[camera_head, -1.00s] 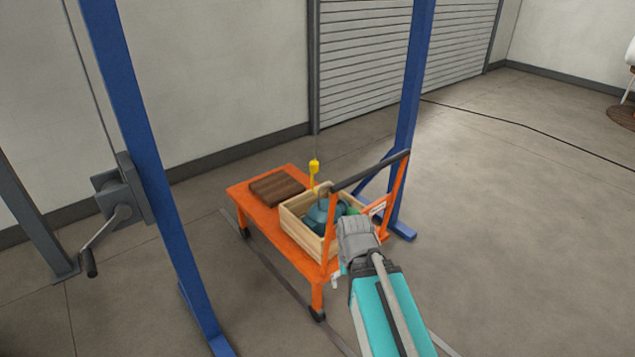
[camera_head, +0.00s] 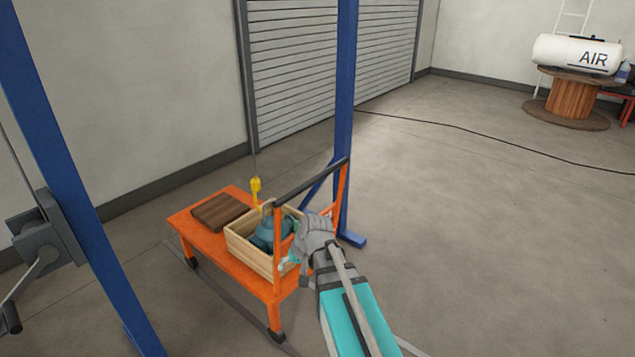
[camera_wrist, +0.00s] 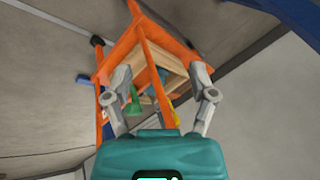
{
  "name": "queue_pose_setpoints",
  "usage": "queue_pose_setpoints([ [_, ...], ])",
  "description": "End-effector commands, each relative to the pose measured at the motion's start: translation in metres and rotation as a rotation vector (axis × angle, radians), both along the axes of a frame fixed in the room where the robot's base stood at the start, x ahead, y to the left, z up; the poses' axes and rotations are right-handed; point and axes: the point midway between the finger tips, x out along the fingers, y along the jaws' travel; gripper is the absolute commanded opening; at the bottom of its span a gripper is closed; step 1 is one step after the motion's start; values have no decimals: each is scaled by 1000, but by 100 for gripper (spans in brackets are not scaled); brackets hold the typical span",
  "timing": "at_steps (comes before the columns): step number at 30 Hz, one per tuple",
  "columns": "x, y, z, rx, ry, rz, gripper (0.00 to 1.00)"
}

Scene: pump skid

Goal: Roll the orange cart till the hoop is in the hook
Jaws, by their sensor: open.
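The orange cart (camera_head: 212,250) stands on the floor under a blue frame, with a dark push bar (camera_head: 312,180) on orange posts at its near end. A wooden crate (camera_head: 248,252) on it holds a teal-blue body (camera_head: 270,232). A small pale shape at the top of that body may be the hoop; it is too small to be sure. The yellow hook (camera_head: 255,188) hangs on a cable just above and beside it; I cannot tell whether they touch. My gripper (camera_wrist: 164,90) is open by the push-bar end; in the wrist view an orange cart post (camera_wrist: 157,75) shows between its fingers.
Blue uprights (camera_head: 347,110) stand on both sides of the cart. A crank winch (camera_head: 42,240) is on the left one. A brown block (camera_head: 220,212) lies on the cart's far end.

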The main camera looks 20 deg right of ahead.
Motion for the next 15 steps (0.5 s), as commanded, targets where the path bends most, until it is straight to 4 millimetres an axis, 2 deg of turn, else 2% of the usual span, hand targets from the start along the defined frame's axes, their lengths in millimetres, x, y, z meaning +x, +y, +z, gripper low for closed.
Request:
queue_pose_setpoints([
  [1, 27, -8, -4, 57, -50, -49, 73],
  [5, 80, -30, 4, 208, -181, -184, 73],
  [8, 118, -54, 13, 322, -279, -296, 73],
  [11, 153, -85, 24, 435, -374, -417, 73],
  [15, 194, -138, 41, 588, -502, -594, 73],
])
